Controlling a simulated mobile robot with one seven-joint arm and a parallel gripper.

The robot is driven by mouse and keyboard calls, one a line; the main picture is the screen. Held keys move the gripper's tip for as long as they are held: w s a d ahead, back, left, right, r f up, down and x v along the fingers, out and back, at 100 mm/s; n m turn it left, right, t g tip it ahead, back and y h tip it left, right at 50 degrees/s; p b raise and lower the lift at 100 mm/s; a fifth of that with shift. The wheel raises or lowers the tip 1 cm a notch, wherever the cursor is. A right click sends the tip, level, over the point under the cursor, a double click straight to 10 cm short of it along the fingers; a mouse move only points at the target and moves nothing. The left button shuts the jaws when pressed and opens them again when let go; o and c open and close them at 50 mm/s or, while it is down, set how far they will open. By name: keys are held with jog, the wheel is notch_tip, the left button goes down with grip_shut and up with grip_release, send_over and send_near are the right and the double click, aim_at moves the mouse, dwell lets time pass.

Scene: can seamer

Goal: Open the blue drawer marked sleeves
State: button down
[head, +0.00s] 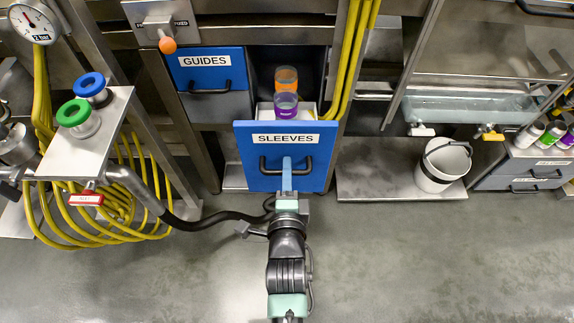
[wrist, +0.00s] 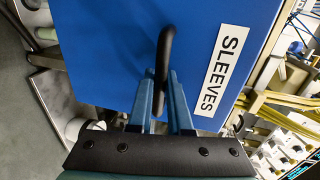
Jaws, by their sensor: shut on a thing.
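The blue drawer marked SLEEVES (head: 322,165) stands pulled out from the cabinet in the head view. Its open top shows an orange sleeve (head: 286,78) and a purple sleeve (head: 286,104) inside. Its blue front also fills much of the wrist view (wrist: 110,50). The black bar handle (head: 302,168) is below the label; in the wrist view the handle (wrist: 166,45) runs between my fingers. My gripper (head: 287,164) is shut on this handle, with its blue fingers on either side of the bar in the wrist view (wrist: 162,82).
A closed GUIDES drawer (head: 205,70) is at upper left. Yellow hoses (head: 352,60) run down at the right of the drawer. A white bucket (head: 443,165) stands on a low shelf at right. A stand with green and blue rings (head: 85,150) is at left. The floor in front is clear.

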jog(key=shift+d, duration=0.1)
jog(key=c, duration=0.8)
grip_release()
jog(key=shift+c, duration=0.2)
jog(key=shift+s, duration=0.1)
jog(key=p+v, duration=0.2)
jog(key=v, duration=1.1)
